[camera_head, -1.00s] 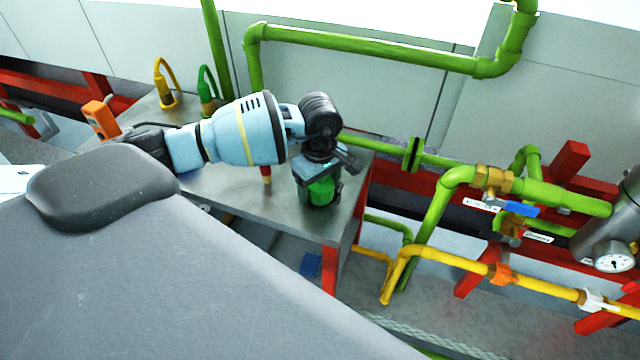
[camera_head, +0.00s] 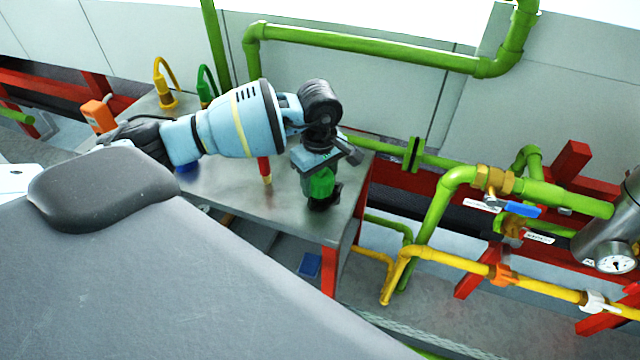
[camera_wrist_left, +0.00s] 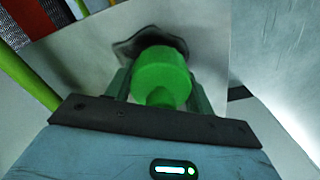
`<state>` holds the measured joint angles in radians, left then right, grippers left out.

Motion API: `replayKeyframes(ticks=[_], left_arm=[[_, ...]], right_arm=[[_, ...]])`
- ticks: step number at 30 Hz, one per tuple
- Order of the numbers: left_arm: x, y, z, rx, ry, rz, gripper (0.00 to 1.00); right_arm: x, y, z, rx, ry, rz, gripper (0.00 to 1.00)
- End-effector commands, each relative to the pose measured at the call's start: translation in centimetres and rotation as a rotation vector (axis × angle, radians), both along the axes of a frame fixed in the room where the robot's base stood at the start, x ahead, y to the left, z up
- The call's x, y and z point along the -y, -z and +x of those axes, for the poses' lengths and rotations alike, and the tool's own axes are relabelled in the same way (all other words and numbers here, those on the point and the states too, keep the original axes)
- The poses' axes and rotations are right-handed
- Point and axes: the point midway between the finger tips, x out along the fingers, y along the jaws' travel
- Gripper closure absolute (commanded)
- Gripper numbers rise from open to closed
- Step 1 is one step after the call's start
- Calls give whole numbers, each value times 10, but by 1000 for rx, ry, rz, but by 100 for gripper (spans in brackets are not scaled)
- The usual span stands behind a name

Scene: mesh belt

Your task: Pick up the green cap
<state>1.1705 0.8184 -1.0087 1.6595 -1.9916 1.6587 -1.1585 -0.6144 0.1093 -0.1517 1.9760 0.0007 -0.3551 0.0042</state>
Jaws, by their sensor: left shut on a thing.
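The green cap (camera_head: 321,183) is between the fingers of my left gripper (camera_head: 324,196), over the right end of the metal table (camera_head: 230,185). The gripper points down and is shut on the cap. In the left wrist view the cap (camera_wrist_left: 162,75) shows as a round green shape between the two fingers of the gripper (camera_wrist_left: 160,88), with a dark patch behind it. I cannot tell for sure whether the cap is clear of the tabletop. My right gripper is not in view.
A red-and-yellow tool (camera_head: 264,170) stands on the table just left of the gripper. A yellow hooked piece (camera_head: 166,84), a green hooked piece (camera_head: 207,85) and an orange box (camera_head: 98,116) are further left. Green pipes (camera_head: 370,47) run behind; valves and yellow pipes are right.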

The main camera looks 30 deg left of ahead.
Motion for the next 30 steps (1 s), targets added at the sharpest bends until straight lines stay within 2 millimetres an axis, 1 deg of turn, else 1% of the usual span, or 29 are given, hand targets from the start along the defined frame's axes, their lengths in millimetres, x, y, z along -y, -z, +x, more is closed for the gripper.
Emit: replayKeyframes(ticks=[2,8,12,18,24,30], left_arm=[[0,-13,1,2,0,0,69],[32,-15,-34,0,8,-1,69],[57,-18,-61,-2,9,-2,69],[87,-22,-93,-2,6,-2,69],[104,-25,-111,-1,3,-1,69],[109,-26,-117,0,1,0,69]], right_arm=[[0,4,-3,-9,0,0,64],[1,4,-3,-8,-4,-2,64],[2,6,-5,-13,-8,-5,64],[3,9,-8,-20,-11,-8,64],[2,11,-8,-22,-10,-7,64],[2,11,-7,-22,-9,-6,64]])
